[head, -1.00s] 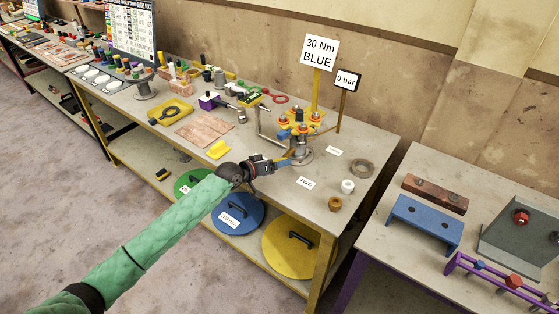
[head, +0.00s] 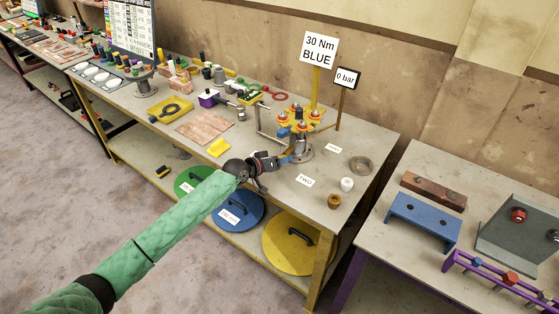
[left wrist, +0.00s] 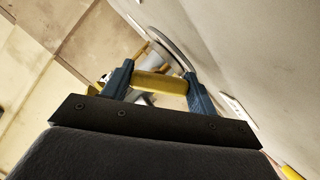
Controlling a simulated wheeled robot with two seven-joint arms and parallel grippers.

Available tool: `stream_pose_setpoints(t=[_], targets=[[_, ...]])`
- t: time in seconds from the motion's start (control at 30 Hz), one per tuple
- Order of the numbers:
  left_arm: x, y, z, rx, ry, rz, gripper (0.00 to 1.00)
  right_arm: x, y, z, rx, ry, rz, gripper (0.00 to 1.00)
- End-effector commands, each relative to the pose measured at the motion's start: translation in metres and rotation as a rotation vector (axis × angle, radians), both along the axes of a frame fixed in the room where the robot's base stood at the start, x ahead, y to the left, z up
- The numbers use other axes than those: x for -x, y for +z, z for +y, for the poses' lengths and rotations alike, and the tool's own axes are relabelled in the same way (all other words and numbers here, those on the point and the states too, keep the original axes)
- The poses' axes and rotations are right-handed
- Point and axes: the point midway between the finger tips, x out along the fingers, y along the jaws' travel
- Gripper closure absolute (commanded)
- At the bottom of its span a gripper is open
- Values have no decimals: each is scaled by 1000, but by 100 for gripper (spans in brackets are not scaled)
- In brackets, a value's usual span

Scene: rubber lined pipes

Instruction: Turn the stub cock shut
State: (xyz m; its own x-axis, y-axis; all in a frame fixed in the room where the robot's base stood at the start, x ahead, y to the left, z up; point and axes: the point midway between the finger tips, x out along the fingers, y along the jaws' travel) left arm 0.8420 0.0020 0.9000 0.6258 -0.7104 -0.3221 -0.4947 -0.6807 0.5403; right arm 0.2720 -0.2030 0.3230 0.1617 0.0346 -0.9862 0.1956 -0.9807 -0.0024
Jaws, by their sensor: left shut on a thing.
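A grey pipe stub (head: 304,152) stands on the bench under a yellow flange (head: 300,116) with orange-topped bolts. My left gripper (head: 290,158) is low at the left side of the stub. In the left wrist view its two blue fingers (left wrist: 160,88) are shut on a yellow bar, which looks like the stub cock's handle (left wrist: 160,84). The bar lies crosswise between the fingers, and a grey round part shows behind it. The cock's body is mostly hidden in the head view, so I cannot tell its exact angle. My right gripper is out of view.
Signs reading "30 Nm BLUE" (head: 319,48) and "0 bar" (head: 346,78) stand behind the stub. A ring (head: 360,166), a white cup (head: 346,184) and a brown cup (head: 334,202) lie to the right. A yellow block (head: 219,147) lies left of my gripper.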

Motion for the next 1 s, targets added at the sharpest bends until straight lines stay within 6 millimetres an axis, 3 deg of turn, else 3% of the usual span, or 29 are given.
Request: stream_pose_setpoints(t=[1.0], targets=[[0,1,1,-445,1,-324,65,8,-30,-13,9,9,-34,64]])
